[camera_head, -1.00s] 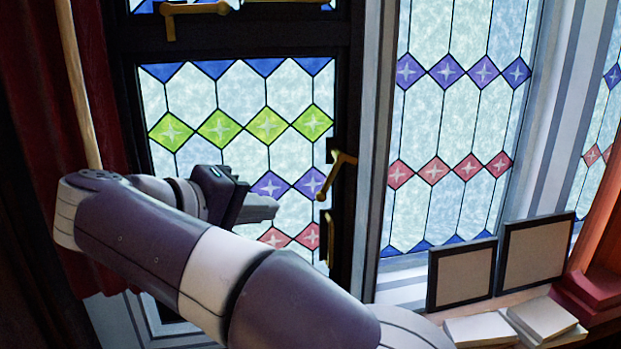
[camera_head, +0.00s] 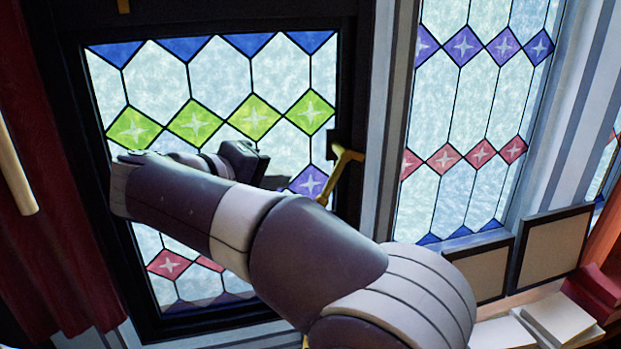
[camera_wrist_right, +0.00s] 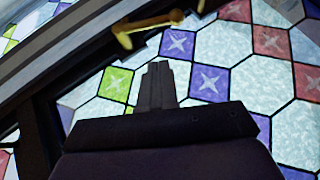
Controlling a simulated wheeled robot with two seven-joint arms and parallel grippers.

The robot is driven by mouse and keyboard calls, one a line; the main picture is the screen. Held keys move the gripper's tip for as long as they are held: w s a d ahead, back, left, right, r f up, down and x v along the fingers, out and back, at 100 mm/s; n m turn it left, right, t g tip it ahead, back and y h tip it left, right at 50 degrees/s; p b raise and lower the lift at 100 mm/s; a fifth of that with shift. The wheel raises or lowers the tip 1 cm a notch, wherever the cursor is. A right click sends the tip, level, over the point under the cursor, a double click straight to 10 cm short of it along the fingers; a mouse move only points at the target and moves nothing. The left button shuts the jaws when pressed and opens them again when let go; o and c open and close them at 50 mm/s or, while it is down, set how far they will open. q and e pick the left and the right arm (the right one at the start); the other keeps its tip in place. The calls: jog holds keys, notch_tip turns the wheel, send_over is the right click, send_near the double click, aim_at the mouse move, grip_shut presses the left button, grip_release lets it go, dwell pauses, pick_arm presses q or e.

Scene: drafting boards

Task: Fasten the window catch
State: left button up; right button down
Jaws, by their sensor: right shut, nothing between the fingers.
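The brass window catch (camera_head: 340,172) is on the dark right side of the stained-glass window frame (camera_head: 350,105). Its arm slants down to the left over the pane edge. My right gripper (camera_head: 275,182) is shut and empty, in front of the glass to the left of the catch; my own arm partly hides it. In the right wrist view the shut fingers (camera_wrist_right: 158,82) point towards a brass bar (camera_wrist_right: 148,25), which looks like the catch. A gap shows between them in the picture; the depth is unclear. My left gripper is out of view.
A fixed stained-glass window (camera_head: 465,130) stands to the right, beyond a pale post. Two framed boards (camera_head: 553,250) and white books (camera_head: 557,315) are on the sill at lower right. A red curtain (camera_head: 45,230) and a wooden pole (camera_head: 14,165) are at the left.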

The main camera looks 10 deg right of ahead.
aim_at(327, 195)
jog(key=d+f+h, duration=0.1)
jog(key=d, duration=0.1)
jog(key=w+d+f+n+t+h+p, duration=0.1)
jog(key=d+f, duration=0.1)
jog(key=d, duration=0.1)
jog(key=w+d+f+n+h, duration=0.1)
jog(key=d+f, duration=0.1)
jog(key=shift+w+d+f+p, duration=0.1)
jog(key=shift+d+f+p, duration=0.05)
jog(key=shift+d+p, duration=0.2)
jog(key=shift+d+f+t, duration=0.15)
jog(key=shift+d+t, duration=0.15)
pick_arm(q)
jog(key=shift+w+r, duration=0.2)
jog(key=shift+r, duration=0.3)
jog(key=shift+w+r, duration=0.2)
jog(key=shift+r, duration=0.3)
pick_arm(e)
jog(key=shift+d+f, duration=0.1)
jog(key=shift+d, duration=0.05)
jog(key=shift+w, duration=0.1)
